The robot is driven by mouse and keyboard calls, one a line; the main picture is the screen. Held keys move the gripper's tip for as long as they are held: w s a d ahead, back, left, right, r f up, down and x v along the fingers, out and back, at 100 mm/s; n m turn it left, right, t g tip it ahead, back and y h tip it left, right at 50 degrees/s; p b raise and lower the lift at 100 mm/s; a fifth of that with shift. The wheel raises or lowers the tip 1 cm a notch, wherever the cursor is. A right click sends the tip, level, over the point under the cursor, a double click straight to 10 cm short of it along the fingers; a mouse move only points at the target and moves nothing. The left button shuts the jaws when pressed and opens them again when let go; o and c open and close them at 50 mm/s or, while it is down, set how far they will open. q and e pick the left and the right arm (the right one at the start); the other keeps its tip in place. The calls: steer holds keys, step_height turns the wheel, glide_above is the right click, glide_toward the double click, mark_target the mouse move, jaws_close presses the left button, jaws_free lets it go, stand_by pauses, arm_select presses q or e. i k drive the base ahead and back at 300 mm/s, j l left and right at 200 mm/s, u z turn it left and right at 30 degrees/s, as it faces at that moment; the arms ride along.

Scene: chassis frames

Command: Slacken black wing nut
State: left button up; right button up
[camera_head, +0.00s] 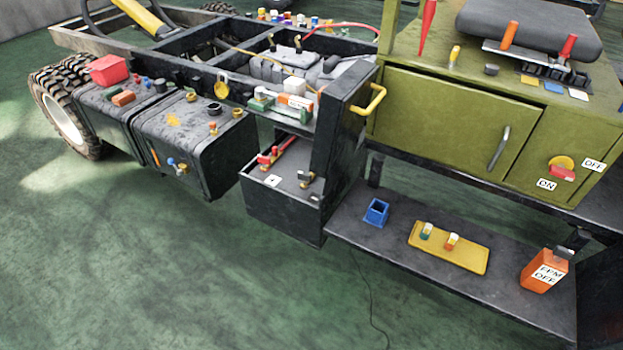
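I cannot single out a black wing nut with certainty at this size. Neither of my grippers shows in the head view.
The green cabinet (450,125) has a red-yellow switch (562,168). Black tanks (190,145) stand left. The green floor in front is clear.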

mark_target(306, 178)
steer(key=i+j, duration=0.1)
steer(key=i, duration=1.15)
steer(key=k+j+z, duration=0.1)
steer(key=j, duration=0.35)
steer(key=k+j+z, duration=0.1)
steer(key=j, duration=0.3)
steer(key=k+j, duration=0.15)
steer(key=j, duration=0.25)
steer(key=k+j+z, duration=0.15)
steer(key=j, duration=0.3)
steer(key=k+j+z, duration=0.1)
steer(key=j, duration=0.25)
steer(key=k+j, duration=0.05)
